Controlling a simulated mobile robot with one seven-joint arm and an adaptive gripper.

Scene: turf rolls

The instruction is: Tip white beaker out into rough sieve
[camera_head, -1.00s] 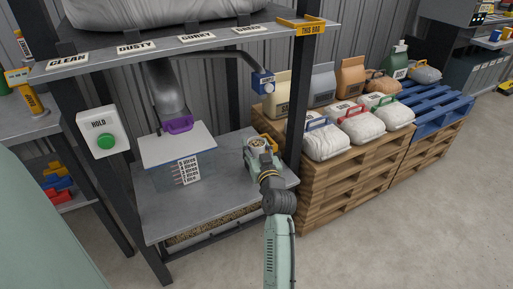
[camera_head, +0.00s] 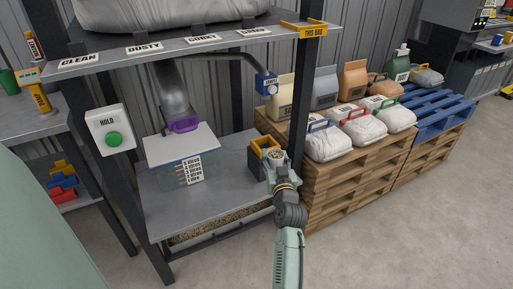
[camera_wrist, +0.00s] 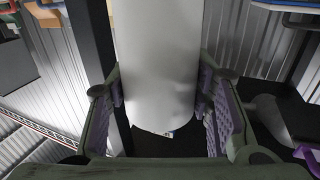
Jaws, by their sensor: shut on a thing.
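The white beaker (camera_wrist: 157,60) fills the middle of the wrist view, between the two purple-padded fingers of my gripper (camera_wrist: 165,108), which is shut on it. In the head view the beaker (camera_head: 275,153) is seen from above, mouth up, with pale brown grainy contents. My gripper (camera_head: 274,166) holds it near the right front post of the rack. I cannot tell which thing is the rough sieve; none is clearly recognisable.
The rack's grey lower shelf (camera_head: 215,205) has free room at front. The right post (camera_head: 297,120) is close to my gripper. Stacked pallets (camera_head: 345,185) hold bags at right.

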